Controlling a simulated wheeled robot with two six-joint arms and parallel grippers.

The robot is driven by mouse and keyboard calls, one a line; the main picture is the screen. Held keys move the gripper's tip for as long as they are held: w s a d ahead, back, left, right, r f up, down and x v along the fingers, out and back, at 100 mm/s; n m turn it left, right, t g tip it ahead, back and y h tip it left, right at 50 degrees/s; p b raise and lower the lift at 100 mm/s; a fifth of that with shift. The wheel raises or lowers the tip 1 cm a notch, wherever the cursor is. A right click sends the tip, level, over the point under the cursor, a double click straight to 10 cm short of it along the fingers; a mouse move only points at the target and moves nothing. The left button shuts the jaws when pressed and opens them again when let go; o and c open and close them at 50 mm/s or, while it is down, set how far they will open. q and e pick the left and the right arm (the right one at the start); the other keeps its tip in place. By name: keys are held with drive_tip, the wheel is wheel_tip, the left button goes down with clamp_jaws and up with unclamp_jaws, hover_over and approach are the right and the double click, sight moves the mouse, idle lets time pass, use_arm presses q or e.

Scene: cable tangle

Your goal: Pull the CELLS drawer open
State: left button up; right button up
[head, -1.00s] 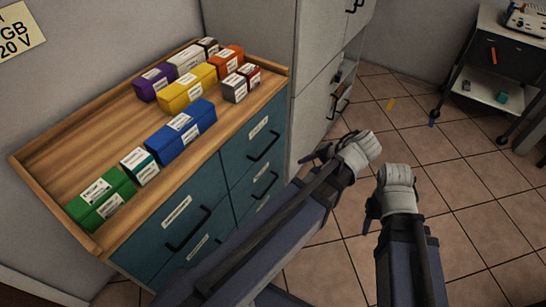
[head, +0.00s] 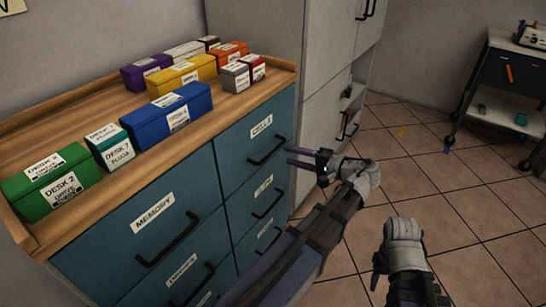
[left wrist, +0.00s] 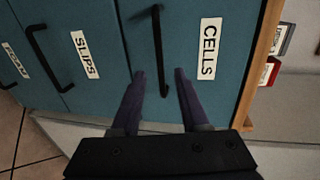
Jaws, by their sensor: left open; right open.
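The CELLS drawer (head: 259,142) is the top right teal drawer of the cabinet, flush with its front. Its black bar handle (head: 267,151) is below the CELLS label; in the left wrist view the handle (left wrist: 158,35) runs down the drawer face beside the label (left wrist: 209,52). My left gripper (head: 290,157) is open just right of the handle, fingers pointing at the drawer. In the left wrist view its fingertips (left wrist: 160,74) lie either side of the handle's line; contact cannot be told. My right gripper (head: 378,268) is open, low over the floor, away from the cabinet.
SLIPS (left wrist: 85,54) is the drawer beneath CELLS; MEMORY (head: 153,213) is to its left. Several coloured boxes, including a blue one (head: 150,127), stand on the wooden top. A grey cabinet (head: 325,110) stands behind at right. Tiled floor is clear before the drawers.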

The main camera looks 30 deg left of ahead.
sight(273, 150)
use_arm(q)
drive_tip(key=shift+b+x, duration=0.75)
drive_tip(key=shift+x, duration=3.1)
drive_tip(key=shift+c, duration=0.3)
clamp_jaws()
